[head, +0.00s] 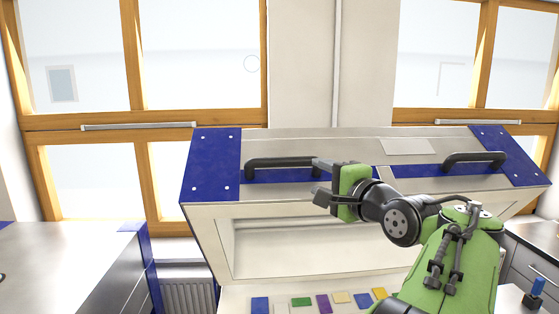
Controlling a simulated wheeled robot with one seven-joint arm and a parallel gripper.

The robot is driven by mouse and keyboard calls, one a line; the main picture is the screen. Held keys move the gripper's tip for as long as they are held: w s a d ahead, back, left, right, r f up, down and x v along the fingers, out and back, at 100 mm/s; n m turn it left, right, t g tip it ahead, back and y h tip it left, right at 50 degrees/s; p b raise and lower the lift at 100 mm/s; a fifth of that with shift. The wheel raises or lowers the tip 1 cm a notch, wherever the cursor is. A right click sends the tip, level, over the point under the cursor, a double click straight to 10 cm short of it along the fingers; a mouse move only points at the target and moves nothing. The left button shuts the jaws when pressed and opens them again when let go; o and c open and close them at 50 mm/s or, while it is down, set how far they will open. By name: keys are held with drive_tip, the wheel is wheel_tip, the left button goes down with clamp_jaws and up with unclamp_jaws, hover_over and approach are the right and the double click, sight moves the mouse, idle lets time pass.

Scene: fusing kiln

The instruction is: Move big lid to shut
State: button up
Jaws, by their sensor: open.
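The big lid (360,145) of the kiln is raised, tilted above the kiln bed. It is pale with blue corner plates and shows its pale recessed underside (300,250). A black left handle (280,162) and a black right handle (474,158) stand out from its front. My gripper (320,180) is open at the right end of the left handle. That end of the handle is partly hidden by my gripper, and I cannot tell whether they touch.
Several coloured glass squares (301,302) lie on the bed below the lid. A worktop (60,262) stands at the left and a dark counter (535,237) at the right. Windows and a wall are behind the kiln.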

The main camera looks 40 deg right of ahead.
drive_tip(key=p, duration=0.1)
approach(287, 163)
drive_tip(key=w, duration=0.3)
drive_tip(key=p+x, duration=0.1)
drive_tip(key=x, duration=0.2)
drive_tip(key=d+x, duration=0.1)
drive_tip(key=x, duration=0.3)
drive_tip(key=shift+w+f+p, duration=0.1)
drive_tip(key=shift+w+p, duration=0.05)
drive_tip(key=shift+p, duration=0.25)
drive_tip(key=shift+w, duration=0.4)
drive_tip(key=shift+d, duration=0.1)
drive_tip(key=shift+f, duration=0.1)
drive_tip(key=shift+c, duration=0.6)
clamp_jaws()
